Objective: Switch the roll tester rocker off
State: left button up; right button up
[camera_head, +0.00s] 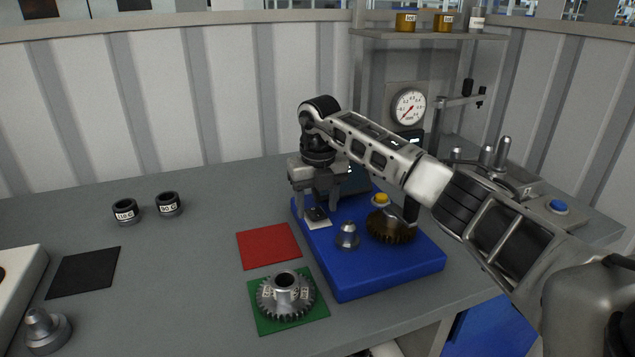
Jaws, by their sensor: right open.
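The roll tester is a blue base (372,270) on the right half of the bench. It carries a small black rocker (317,214) on a white plate at its left side, a metal cone (347,236), a brown gear (391,228) and a yellow button (381,198). My right gripper (321,205) points down over the rocker, its fingers open on either side of it. I cannot tell whether they touch it, or which way the rocker is tipped. A dark screen behind is partly hidden by my arm. My left gripper is not in view.
A red mat (268,246) lies left of the base. A green mat (322,308) with a metal gear (286,294) is in front. A black mat (84,272) and two labelled dark rings (126,212) are at left. A dial gauge (408,107) and blue button (559,207) stand at right.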

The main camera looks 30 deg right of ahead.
aim_at(319, 216)
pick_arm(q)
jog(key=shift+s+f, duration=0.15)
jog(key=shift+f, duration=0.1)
pick_arm(e)
notch_tip(319, 216, up, 16)
jog(key=s, duration=0.1)
jog(key=shift+f, duration=0.2)
jog(key=shift+a, duration=0.1)
